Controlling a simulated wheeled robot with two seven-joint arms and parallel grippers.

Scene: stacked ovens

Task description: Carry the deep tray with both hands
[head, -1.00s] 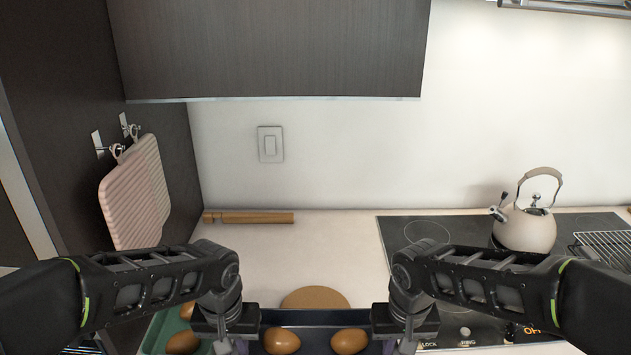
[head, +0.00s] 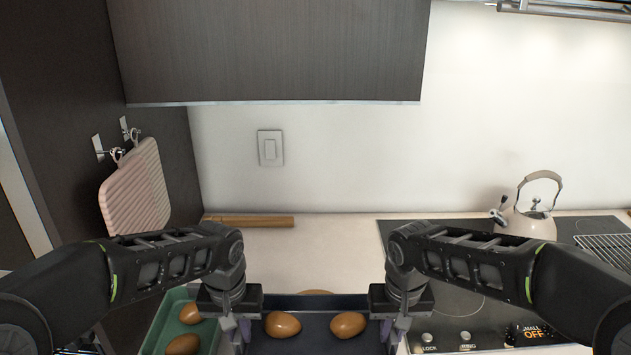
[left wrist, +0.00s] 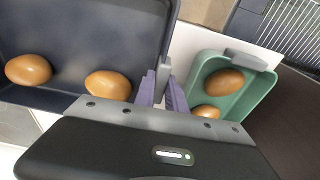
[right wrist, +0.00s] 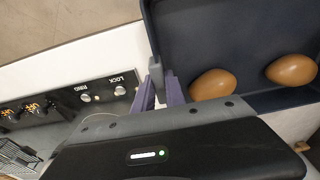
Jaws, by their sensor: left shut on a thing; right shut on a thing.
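The deep tray (head: 316,338) is dark navy with raised walls and holds brown egg-shaped items, two of which show (head: 283,324) (head: 348,325). My left gripper (head: 238,328) is shut on its left wall. In the left wrist view, the purple-grey fingers (left wrist: 163,88) pinch the rim of the tray (left wrist: 75,40). My right gripper (head: 393,328) is shut on the opposite wall. In the right wrist view, its fingers (right wrist: 161,88) grip the rim of the tray (right wrist: 205,35). The tray's near end is cut off in the head view.
A green tray (left wrist: 248,100) with two brown items stands close to the left of my left gripper. A cooktop with a kettle (head: 525,222) lies to the right. A rolling pin (head: 250,220) lies by the wall. Pink boards (head: 135,190) hang on the left cabinet.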

